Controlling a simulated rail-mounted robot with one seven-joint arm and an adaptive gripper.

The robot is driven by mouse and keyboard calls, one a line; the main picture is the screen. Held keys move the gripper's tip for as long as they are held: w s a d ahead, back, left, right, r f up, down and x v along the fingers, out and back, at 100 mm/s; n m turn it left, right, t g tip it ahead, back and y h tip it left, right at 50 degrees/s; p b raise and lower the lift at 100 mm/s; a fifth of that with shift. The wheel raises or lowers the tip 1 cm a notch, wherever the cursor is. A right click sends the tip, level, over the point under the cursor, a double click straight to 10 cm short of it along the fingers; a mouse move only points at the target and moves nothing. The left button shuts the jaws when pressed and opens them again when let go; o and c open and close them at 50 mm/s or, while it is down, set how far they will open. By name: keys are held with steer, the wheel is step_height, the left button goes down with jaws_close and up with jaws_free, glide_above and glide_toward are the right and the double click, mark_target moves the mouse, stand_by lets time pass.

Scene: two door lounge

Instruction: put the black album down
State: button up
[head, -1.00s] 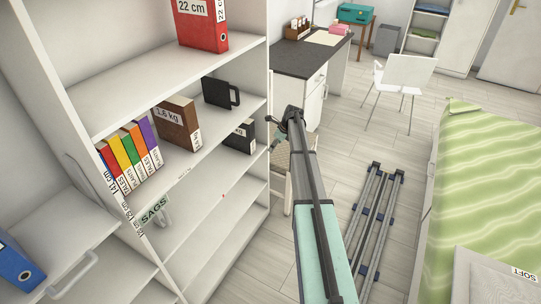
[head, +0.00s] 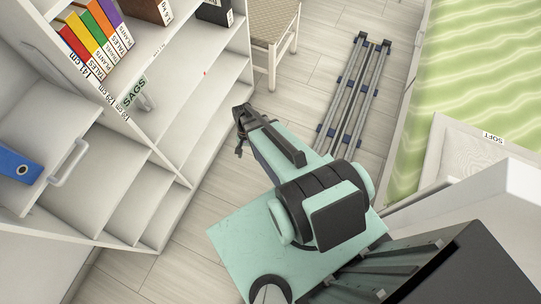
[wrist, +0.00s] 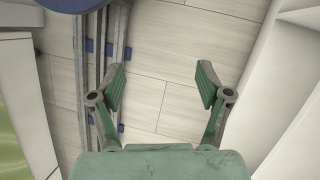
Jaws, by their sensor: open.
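A black album with a white label (head: 214,12) stands on the shelf at the top edge of the head view. It is cut off by the picture's edge, and it does not show in the wrist view. My gripper (head: 240,112) is in front of the lower shelves, nearer to me than the album and apart from it. In the wrist view my gripper (wrist: 163,82) has its two fingers spread wide. Only bare floor shows between them, and it holds nothing.
The white shelf unit (head: 170,165) stands at the left, with several coloured books (head: 98,30) and a brown album (head: 150,8). A chair (head: 275,30) is beyond it. Folded grey rails (head: 355,95) lie on the floor. A green bed (head: 465,75) is at the right.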

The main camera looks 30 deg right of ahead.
steer(key=s+a+r+n+g+h, duration=0.1)
steer(key=s+n, duration=0.3)
steer(key=s, duration=0.6)
steer(key=s+a+r+n+g, duration=0.1)
steer(key=s+n, duration=0.4)
steer(key=s, duration=0.6)
steer(key=shift+s+a+r+g+h, duration=0.25)
steer(key=shift+a+g+h, duration=0.15)
steer(key=shift+a+g, duration=0.15)
steer(key=shift+o, duration=0.4)
steer(key=shift+f, duration=0.15)
stand_by(2.1)
